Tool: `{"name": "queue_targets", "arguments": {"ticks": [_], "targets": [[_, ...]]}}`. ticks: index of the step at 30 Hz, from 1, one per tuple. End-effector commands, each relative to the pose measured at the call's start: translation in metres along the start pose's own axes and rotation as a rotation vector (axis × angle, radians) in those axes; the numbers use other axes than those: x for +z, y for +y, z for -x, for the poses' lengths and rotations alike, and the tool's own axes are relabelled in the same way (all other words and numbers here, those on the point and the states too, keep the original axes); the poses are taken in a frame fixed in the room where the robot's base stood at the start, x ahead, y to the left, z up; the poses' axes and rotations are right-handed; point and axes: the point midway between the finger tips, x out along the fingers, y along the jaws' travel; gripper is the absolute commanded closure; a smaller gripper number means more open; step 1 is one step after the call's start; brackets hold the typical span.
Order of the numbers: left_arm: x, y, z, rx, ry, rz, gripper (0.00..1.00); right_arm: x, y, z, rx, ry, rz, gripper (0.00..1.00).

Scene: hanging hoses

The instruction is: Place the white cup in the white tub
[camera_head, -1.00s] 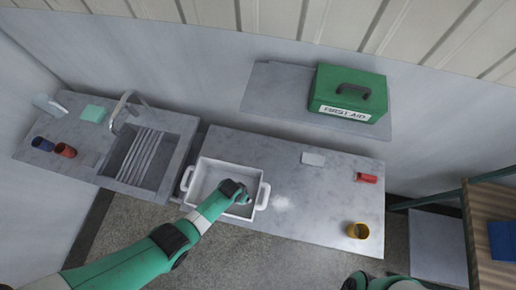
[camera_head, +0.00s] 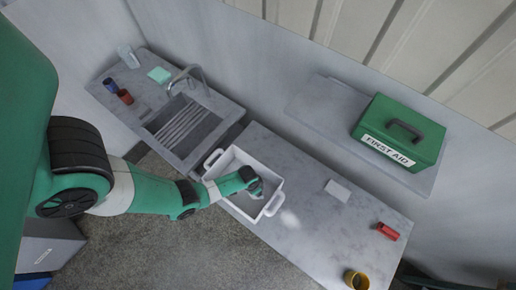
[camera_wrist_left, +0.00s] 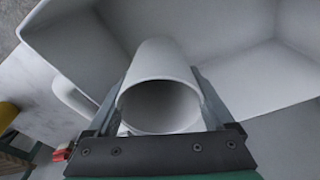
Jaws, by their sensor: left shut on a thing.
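The white tub (camera_head: 276,172) is a rectangular tray with a handle at each end, on the grey counter. My left gripper (camera_head: 256,189) is over the inside of the tub, toward its right end. In the left wrist view, the gripper (camera_wrist_left: 162,100) is shut on the white cup (camera_wrist_left: 160,62), with a finger on each side and the cup's open mouth facing the camera. The tub's walls (camera_wrist_left: 235,35) show behind the cup. Whether the cup touches the tub floor I cannot tell. My right gripper is not in view.
A sink (camera_head: 190,122) lies left of the tub. Blue (camera_head: 109,85) and red (camera_head: 125,97) cups stand beyond it. A red cup (camera_head: 387,231), a yellow mug (camera_head: 356,280) and a white block (camera_head: 338,191) are on the right counter. A green first-aid box (camera_head: 400,130) sits on the shelf above.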

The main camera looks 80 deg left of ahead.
Motion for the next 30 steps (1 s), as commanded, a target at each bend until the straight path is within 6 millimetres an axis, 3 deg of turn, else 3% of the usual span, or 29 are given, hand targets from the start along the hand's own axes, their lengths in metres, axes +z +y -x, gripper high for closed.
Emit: {"name": "queue_targets", "arguments": {"ticks": [1, 4, 12, 27, 28, 30], "targets": [[0.003, 0.000, -0.018, 0.000, 0.000, 0.001, 0.68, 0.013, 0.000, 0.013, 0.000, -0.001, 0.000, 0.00], [0.005, -0.001, -0.033, 0.000, 0.000, 0.003, 0.68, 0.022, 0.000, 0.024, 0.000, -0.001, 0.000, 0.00], [0.005, -0.001, -0.030, -0.001, 0.000, 0.004, 0.68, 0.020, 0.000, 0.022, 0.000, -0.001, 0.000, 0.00], [0.007, -0.001, -0.042, -0.001, 0.001, 0.004, 0.68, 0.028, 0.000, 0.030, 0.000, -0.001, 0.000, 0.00], [0.007, -0.001, -0.042, -0.001, 0.000, 0.004, 0.12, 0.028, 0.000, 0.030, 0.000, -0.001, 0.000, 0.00], [0.007, -0.001, -0.042, -0.001, 0.000, 0.004, 0.00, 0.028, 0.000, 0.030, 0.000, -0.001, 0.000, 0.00]]}}
